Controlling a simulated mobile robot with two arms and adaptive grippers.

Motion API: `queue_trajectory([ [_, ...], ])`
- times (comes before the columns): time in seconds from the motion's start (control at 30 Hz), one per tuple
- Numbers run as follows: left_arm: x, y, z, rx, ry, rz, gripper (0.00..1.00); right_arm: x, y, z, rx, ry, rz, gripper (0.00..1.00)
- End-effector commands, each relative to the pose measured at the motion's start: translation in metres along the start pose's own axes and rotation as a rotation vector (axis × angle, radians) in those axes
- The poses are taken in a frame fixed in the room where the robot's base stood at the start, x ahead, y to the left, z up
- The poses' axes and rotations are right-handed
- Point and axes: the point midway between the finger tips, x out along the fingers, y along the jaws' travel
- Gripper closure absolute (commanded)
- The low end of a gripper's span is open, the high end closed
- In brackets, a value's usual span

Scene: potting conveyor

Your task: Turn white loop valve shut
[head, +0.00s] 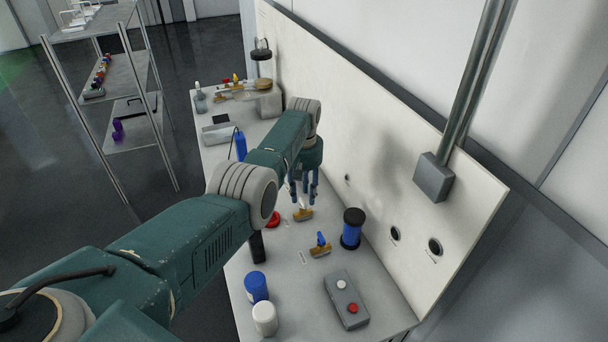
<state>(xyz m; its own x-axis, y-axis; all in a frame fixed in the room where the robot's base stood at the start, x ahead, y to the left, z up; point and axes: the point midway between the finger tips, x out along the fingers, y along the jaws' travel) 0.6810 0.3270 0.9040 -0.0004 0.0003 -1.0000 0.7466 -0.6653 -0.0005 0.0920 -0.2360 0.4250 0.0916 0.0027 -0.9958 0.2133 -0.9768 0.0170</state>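A small brass valve (303,215) stands on the bench below my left gripper, with a small pale handle on top. The handle is partly hidden by the fingers, so its loop shape is not clear. My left gripper (304,192) points down over this valve, its fingers apart. I cannot tell whether the fingertips touch the handle. Another brass valve with a blue handle (320,243) stands nearer, and a red round handle (273,220) shows left of the gripper. My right gripper is not in view.
A black-and-blue cylinder (352,229), a grey button box (346,299), a blue jar (256,287) and a white jar (264,319) stand on the near bench. An upright white panel (375,150) bounds the bench's right side. A metal shelf (128,75) stands left.

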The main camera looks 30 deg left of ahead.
Motion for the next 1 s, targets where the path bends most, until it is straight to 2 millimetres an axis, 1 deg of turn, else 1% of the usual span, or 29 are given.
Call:
queue_trajectory([
  [0.2, -0.049, 0.001, -0.001, 0.0, 0.005, 0.005, 0.66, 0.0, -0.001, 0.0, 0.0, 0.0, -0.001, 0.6],
  [0.3, -0.069, 0.001, -0.001, 0.0, 0.004, 0.004, 0.66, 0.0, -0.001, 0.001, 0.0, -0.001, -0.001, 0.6],
  [0.43, -0.09, 0.001, -0.001, 0.0, 0.004, 0.003, 0.66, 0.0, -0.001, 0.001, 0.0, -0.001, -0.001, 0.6],
  [0.5, -0.096, 0.001, 0.0, 0.0, 0.002, 0.001, 0.66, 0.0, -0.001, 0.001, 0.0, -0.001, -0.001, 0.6],
  [0.63, -0.103, 0.0, 0.0, 0.0, 0.002, 0.001, 0.66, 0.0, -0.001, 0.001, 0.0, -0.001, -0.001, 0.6],
  [1.0, -0.104, 0.0, 0.0, 0.0, 0.002, 0.001, 0.66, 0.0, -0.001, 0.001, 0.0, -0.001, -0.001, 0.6],
])
